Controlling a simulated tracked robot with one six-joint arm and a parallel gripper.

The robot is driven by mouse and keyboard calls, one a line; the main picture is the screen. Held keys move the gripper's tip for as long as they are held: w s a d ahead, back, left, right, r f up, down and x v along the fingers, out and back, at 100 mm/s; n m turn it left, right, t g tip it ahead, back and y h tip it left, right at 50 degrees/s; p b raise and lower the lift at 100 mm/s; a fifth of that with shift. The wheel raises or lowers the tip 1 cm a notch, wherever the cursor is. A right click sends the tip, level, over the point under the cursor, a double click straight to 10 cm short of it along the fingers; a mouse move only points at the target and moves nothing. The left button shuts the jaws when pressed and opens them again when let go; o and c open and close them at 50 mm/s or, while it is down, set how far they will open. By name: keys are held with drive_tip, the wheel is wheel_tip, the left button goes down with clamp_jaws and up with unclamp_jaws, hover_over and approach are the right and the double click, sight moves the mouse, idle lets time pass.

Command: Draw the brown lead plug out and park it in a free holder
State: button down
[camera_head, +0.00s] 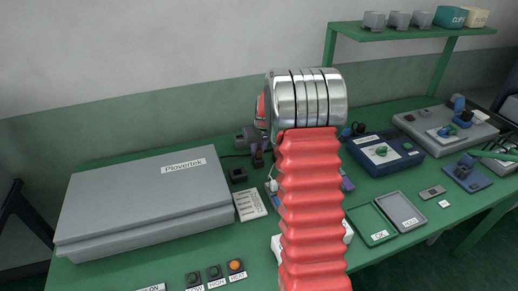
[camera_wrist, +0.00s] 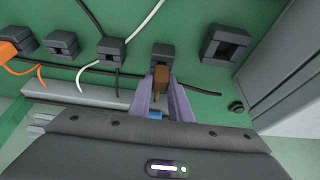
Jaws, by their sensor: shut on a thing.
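The brown lead plug (camera_wrist: 160,77) is between the two pale purple fingers of my gripper (camera_wrist: 162,95) in the wrist view. My gripper is shut on it. The plug's far end is at the near edge of a black holder (camera_wrist: 162,52); I cannot tell whether it is still partly inside. A larger black block with a square opening (camera_wrist: 224,44) is to the right and looks empty. Other black holders (camera_wrist: 110,50) (camera_wrist: 62,42) are to the left. An orange plug (camera_wrist: 10,50) is at the far left. In the head view my arm hides most of the work spot.
Black, white and orange leads cross the green bench around the holders. In the head view a large grey Plovertek case (camera_head: 150,200) stands left of my arm. Green and grey trays (camera_head: 370,225), a blue box (camera_head: 385,153) and other units are at the right.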

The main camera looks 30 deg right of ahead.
drive_tip(key=shift+f, duration=0.45)
drive_tip(key=c, duration=1.6)
unclamp_jaws()
drive_tip(key=shift+o, duration=0.2)
drive_tip(key=v, duration=1.3)
drive_tip(key=shift+r, duration=0.3)
drive_tip(key=shift+s, duration=0.15)
drive_tip(key=s+a+r+n, duration=0.1)
drive_tip(key=s+a+r, duration=0.3)
drive_tip(key=s+a, duration=1)
drive_tip(key=s+a+r+n+t+y, duration=0.1)
drive_tip(key=s+a+r, duration=0.3)
drive_tip(key=s+a, duration=1.1)
drive_tip(key=shift+n, duration=0.4)
